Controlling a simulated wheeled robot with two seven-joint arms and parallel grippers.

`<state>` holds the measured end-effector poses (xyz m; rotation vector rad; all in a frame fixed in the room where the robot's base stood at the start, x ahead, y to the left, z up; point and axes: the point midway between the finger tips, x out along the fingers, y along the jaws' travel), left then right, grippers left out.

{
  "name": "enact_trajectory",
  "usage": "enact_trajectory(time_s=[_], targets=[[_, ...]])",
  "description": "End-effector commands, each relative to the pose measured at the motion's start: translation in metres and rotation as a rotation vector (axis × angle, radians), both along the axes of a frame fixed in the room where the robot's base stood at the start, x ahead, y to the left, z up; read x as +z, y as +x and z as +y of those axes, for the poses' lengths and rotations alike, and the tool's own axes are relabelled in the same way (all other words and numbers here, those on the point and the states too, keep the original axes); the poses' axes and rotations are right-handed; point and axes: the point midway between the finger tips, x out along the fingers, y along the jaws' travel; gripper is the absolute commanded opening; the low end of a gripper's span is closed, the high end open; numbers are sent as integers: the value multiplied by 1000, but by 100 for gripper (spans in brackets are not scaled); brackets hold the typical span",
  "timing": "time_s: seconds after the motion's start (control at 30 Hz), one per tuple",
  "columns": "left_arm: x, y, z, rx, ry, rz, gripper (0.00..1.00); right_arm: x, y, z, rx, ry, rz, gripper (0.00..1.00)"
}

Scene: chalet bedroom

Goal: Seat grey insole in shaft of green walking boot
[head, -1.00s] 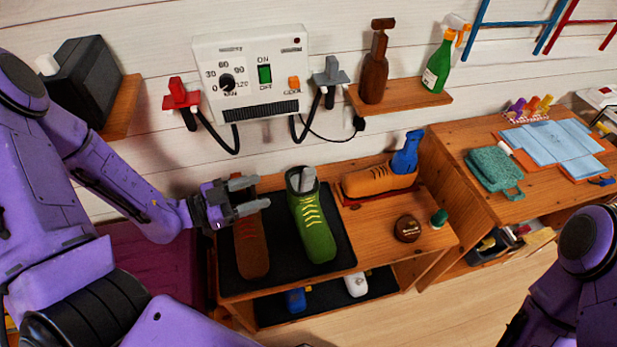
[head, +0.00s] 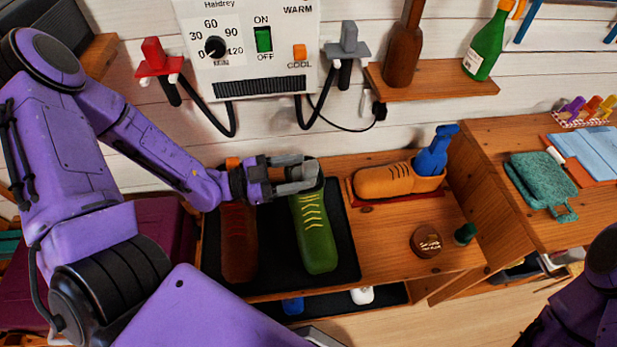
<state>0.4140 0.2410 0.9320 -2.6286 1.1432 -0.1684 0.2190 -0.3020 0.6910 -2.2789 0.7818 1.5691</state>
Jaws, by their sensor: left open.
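The green walking boot (head: 315,240) stands on a black mat on the wooden bench, toe toward me, yellow laces up its front. My left gripper (head: 302,172) reaches in from the left, with its grey fingers open at the top of the boot's shaft. The fingers cover most of the shaft opening. The grey insole (head: 311,170) shows only as a small grey patch there, hard to tell from the fingers. I cannot tell whether the fingers touch it or how deep it sits. My right gripper is out of view; only part of that arm shows at lower right.
A brown boot (head: 239,245) stands left of the green one on the black mat (head: 345,262). An orange shoe (head: 383,182) with a blue form (head: 435,155) lies to the right, with a round brown tin (head: 426,242) in front. The dryer panel (head: 255,50) hangs above.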

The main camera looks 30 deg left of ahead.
Motion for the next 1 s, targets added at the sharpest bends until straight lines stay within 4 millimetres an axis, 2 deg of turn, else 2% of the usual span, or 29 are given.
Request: enact_trajectory(time_s=[0.33,0.6,0.77,0.8,1.0], targets=[[-1,35,-38,-2,1,1,57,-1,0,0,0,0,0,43],[0,38,-41,-1,0,0,57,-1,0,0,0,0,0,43],[0,38,-41,-1,0,0,5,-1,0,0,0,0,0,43],[0,38,-41,-1,0,0,0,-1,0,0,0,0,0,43],[0,38,-41,-1,0,0,0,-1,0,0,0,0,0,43]])
